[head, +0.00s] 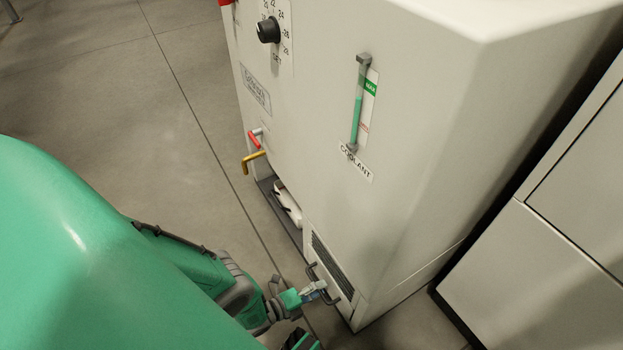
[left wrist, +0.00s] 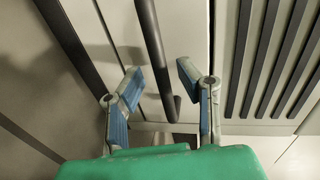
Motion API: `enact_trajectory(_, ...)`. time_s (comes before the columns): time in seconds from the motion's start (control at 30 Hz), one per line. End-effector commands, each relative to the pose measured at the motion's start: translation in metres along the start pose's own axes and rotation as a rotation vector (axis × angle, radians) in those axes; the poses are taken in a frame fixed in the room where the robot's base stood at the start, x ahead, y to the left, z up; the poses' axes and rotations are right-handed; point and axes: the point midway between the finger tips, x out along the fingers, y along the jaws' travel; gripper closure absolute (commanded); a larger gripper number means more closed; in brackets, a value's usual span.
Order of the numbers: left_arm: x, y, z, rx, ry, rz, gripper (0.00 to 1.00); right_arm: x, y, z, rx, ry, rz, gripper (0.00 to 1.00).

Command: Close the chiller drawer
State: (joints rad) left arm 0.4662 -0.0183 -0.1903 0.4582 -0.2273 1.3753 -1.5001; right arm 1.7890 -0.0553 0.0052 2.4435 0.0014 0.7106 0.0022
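The chiller (head: 300,110) is a tall white cabinet. A panel with a dark vent grille (head: 330,264) and a dark bar handle (head: 322,284) is low on its front; I take this as the drawer front. I cannot clearly tell how far it stands out. My left gripper (head: 318,289) is at this handle. In the left wrist view, the handle bar (left wrist: 152,45) runs down between the two spread blue-padded fingers (left wrist: 160,82), with visible space on both sides.
Left of the vented panel is a low dark recess (head: 267,200) with a white object (head: 287,203) in it. Red (head: 254,138) and yellow (head: 252,160) valve levers stick out above it. Grey cabinets (head: 560,250) stand at right. The floor (head: 120,110) at left is clear.

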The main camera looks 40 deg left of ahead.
Motion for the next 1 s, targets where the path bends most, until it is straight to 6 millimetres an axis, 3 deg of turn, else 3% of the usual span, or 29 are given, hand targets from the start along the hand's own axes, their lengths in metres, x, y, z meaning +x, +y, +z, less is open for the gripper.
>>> enact_trajectory(0.27, -0.009, 0.0, 0.0, 0.001, 0.0, 0.001, 0.69, 0.0, 0.001, 0.001, 0.001, -0.001, -0.001, 1.0)
enact_trajectory(0.4, -0.027, 0.0, 0.0, -0.001, 0.0, 0.002, 0.69, 0.0, 0.0, 0.0, 0.0, -0.001, 0.0, 1.0)
enact_trajectory(0.7, -0.092, 0.002, 0.001, -0.004, 0.001, 0.004, 0.69, 0.0, 0.0, 0.0, 0.0, -0.001, 0.0, 1.0)
enact_trajectory(1.0, -0.12, 0.002, 0.002, -0.004, 0.001, 0.001, 0.69, 0.0, 0.0, 0.0, 0.001, -0.001, 0.0, 1.0)
